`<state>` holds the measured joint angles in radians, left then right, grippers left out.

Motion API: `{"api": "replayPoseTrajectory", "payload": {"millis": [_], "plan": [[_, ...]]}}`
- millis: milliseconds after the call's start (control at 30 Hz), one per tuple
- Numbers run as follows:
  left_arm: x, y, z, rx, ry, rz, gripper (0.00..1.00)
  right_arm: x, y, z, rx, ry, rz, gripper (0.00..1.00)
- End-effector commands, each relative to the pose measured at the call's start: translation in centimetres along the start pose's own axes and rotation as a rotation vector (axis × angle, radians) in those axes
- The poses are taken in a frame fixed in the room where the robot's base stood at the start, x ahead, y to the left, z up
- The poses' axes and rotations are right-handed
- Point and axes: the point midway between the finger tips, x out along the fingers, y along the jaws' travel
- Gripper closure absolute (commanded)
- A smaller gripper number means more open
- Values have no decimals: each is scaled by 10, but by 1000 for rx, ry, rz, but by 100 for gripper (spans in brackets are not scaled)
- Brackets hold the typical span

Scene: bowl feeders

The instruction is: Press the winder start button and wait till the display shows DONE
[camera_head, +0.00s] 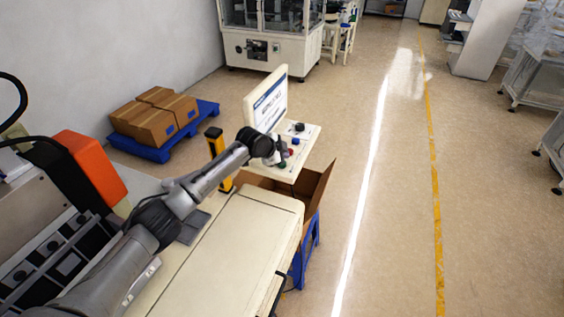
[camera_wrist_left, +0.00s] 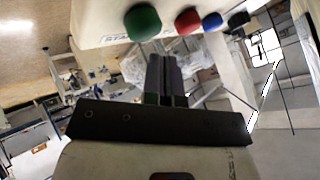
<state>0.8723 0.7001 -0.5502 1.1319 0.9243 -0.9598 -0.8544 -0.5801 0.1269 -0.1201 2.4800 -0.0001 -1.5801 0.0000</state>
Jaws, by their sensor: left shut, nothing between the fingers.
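The white display (camera_head: 270,104) stands upright at the back of a button panel (camera_head: 308,146); its text is too small to read. In the left wrist view the panel carries a green button (camera_wrist_left: 142,22), with lettering beginning "STA" beside it, then a red button (camera_wrist_left: 188,20), a blue button (camera_wrist_left: 212,21) and a black knob (camera_wrist_left: 238,19). My left gripper (camera_head: 281,158) is at the panel's near-left side, partly covering it. In the left wrist view its shut, empty fingers (camera_wrist_left: 165,60) point toward the edge between green and red. I cannot tell whether they touch anything. My right gripper is out of view.
An open cardboard box (camera_head: 318,187) sits below the panel. A yellow post (camera_head: 215,145) stands to its left. Brown cartons (camera_head: 145,126) lie on a blue pallet (camera_head: 160,152) near the wall.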

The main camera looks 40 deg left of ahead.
Motion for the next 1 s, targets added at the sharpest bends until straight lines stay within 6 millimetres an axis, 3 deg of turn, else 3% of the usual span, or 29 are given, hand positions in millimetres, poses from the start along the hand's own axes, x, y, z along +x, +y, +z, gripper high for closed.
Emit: {"api": "replayPoseTrajectory", "payload": {"millis": [267,700,1000], "plan": [[-8,-6,-6,0,1,-1,100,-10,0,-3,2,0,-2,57],[-35,-26,-26,0,0,0,100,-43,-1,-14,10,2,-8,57],[-35,-26,-26,0,1,0,100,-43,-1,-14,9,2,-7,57]]}}
